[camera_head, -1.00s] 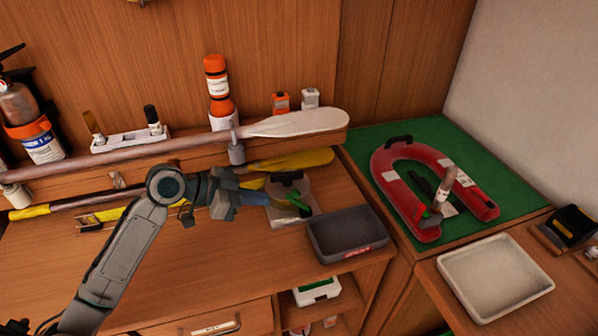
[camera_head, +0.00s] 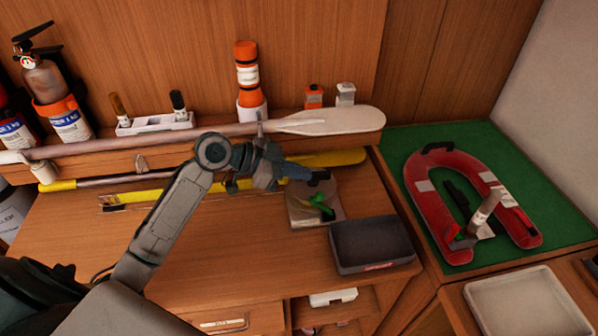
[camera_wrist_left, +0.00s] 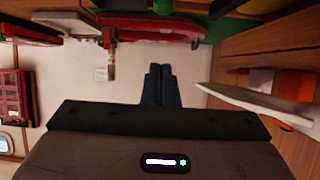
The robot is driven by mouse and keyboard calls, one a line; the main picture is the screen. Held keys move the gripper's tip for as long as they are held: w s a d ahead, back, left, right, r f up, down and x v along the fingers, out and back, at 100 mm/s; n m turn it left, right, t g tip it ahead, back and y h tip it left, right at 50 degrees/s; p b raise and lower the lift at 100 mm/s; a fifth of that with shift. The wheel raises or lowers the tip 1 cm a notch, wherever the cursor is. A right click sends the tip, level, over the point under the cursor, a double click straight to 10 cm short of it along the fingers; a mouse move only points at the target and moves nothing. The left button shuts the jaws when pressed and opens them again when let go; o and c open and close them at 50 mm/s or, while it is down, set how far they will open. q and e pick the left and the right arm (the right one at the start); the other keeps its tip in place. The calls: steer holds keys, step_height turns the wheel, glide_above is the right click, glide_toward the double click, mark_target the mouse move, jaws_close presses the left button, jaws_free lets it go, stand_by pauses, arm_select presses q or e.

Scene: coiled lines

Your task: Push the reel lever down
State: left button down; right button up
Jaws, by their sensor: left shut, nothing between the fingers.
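In the left wrist view the closed fingers (camera_wrist_left: 161,85) point at the pale wall; the reel is not recognisable there. My right gripper is not in view.
A white paddle (camera_head: 330,121) and a yellow paddle (camera_head: 335,158) lie behind the gripper.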

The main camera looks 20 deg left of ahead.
mark_target(317, 195)
arm_select(q)
steer(key=d+f+p, duration=0.1)
steer(key=f, duration=0.1)
steer(key=w+d+f+p, duration=0.1)
steer(key=f+p, duration=0.1)
steer(key=w+d+f+p, duration=0.1)
steer(key=f+p, duration=0.1)
steer(key=shift+w+d+f, duration=0.1)
steer(key=shift+w+d, duration=0.05)
steer(key=shift+d, duration=0.2)
steer(key=shift+f, duration=0.1)
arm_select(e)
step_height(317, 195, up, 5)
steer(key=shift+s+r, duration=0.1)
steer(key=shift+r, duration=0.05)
arm_select(q)
steer(key=shift+d, duration=0.1)
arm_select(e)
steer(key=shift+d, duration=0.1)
